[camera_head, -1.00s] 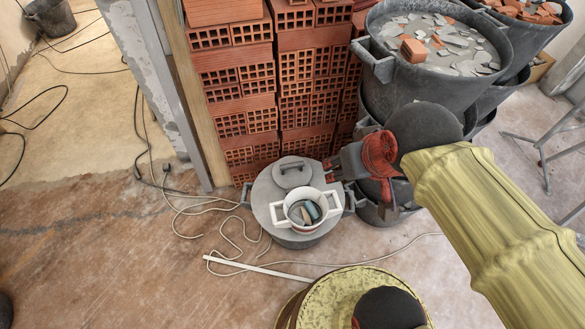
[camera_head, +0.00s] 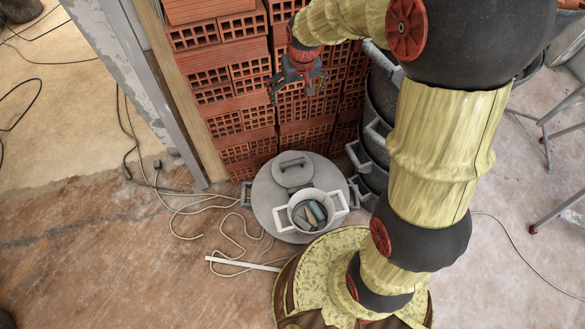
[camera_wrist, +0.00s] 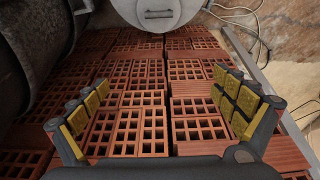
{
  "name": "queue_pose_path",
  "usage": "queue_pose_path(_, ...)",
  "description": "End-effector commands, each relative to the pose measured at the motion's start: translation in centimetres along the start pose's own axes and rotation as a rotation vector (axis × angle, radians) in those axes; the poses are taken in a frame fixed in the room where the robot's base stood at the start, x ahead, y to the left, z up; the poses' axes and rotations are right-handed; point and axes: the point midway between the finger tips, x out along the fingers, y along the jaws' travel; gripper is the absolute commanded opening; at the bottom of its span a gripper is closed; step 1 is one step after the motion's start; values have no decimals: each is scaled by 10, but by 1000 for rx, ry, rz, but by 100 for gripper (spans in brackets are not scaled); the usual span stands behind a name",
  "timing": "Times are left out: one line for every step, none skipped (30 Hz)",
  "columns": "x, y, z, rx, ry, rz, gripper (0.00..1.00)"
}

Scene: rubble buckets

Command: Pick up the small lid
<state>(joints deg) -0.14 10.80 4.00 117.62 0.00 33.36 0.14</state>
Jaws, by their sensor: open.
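The small lid (camera_head: 293,172) is a grey disc with a bar handle on top. It lies on a larger round grey lid (camera_head: 265,205), behind a white two-handled pot (camera_head: 309,211). In the wrist view the small lid's handle (camera_wrist: 158,14) shows at the top edge, and the lid is partly cut off. My gripper (camera_head: 294,94) is open and empty. It hangs in front of the brick stack, above and behind the small lid in the head view. In the wrist view its two fingers (camera_wrist: 160,84) are wide apart with only bricks beyond them.
Stacked hollow red bricks (camera_head: 236,92) stand behind the lids. Dark buckets (camera_head: 377,138) stand close on the right; a dark bucket also shows at left in the wrist view (camera_wrist: 38,50). A door frame (camera_head: 150,75) is at left. Loose cable (camera_head: 185,208) lies on the open floor.

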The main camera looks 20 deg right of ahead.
Motion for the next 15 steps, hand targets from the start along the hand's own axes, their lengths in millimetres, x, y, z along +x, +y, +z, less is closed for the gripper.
queue_pose_path(21, 0, -4, 0, -20, 0, 100)
queue_pose_path(32, 0, -7, 0, -26, 0, 100)
queue_pose_path(48, 0, -11, 0, -36, 0, 100)
queue_pose_path(60, 0, -13, 0, -44, 0, 100)
queue_pose_path(71, 0, -15, 0, -50, 0, 100)
queue_pose_path(88, 0, -17, 0, -60, 0, 100)
queue_pose_path(100, 0, -18, 0, -67, 0, 100)
queue_pose_path(112, 0, -19, 0, -74, 0, 100)
queue_pose_path(129, -1, -20, 0, -83, 0, 100)
queue_pose_path(141, -1, -20, 0, -91, 0, 100)
queue_pose_path(154, -1, -20, 0, -97, 0, 100)
queue_pose_path(171, -1, -19, 0, -107, 0, 100)
queue_pose_path(184, -1, -18, 0, -114, 0, 100)
queue_pose_path(197, -1, -17, 0, -121, 0, 100)
queue_pose_path(214, -1, -15, 0, -130, 0, 100)
